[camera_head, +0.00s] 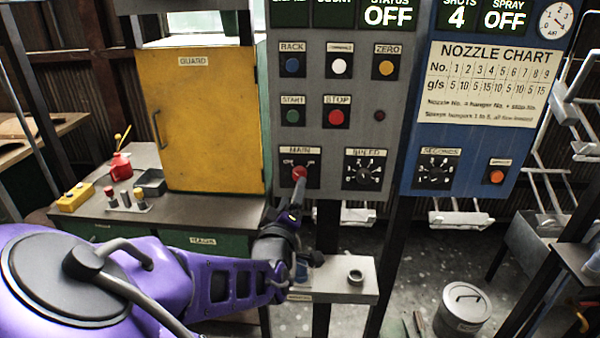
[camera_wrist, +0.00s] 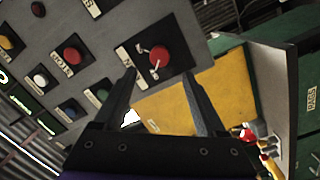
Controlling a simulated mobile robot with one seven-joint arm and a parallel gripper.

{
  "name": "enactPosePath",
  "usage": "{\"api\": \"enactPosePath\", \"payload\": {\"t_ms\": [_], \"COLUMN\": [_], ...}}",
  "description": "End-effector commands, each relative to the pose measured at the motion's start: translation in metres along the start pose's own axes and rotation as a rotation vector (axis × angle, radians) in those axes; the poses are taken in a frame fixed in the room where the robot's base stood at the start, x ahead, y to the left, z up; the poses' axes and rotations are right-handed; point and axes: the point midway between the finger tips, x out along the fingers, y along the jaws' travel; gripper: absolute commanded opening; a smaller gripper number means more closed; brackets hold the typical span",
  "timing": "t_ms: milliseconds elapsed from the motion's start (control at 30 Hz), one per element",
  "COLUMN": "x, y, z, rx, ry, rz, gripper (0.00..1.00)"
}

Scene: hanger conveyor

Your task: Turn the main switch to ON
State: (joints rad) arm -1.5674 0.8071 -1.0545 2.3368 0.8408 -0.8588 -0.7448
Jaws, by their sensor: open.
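The main switch (camera_head: 299,173) is a red knob on a black plate labelled MAIN, low on the left of the grey control panel (camera_head: 337,65). In the wrist view the red knob (camera_wrist: 159,57) sits ahead of my gripper, between and beyond the fingertips. My gripper (camera_head: 294,208) reaches up to the panel just below the knob in the head view. In the wrist view my gripper (camera_wrist: 164,85) has its two fingers spread apart with nothing between them. I cannot tell whether a fingertip touches the knob. The knob's exact setting is too small to read.
The SPEED dial (camera_head: 363,170) is right of the switch, and the red STOP button (camera_head: 336,117) is above it. A yellow guard door (camera_head: 203,115) stands at the left. A small shelf with a ring (camera_head: 355,276) lies below the panel, near my arm.

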Motion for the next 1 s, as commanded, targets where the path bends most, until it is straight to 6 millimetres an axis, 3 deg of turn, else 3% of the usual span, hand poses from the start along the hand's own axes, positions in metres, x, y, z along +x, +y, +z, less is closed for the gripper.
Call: {"api": "enactPosePath", "payload": {"t_ms": [100, 300, 500, 767, 1000], "x": [0.026, 0.056, 0.068, 0.069, 0.068], "y": [0.0, 0.0, 0.0, 0.0, 0.0], "z": [0.002, 0.001, 0.0, 0.0, 0.0], "rx": [-0.001, -0.001, -0.002, -0.001, -0.001], "ry": [-0.003, -0.001, 0.001, 0.0, 0.0], "rz": [0.003, 0.001, 0.0, -0.001, 0.0], "gripper": [0.73, 0.73, 0.73, 0.73, 0.32]}}
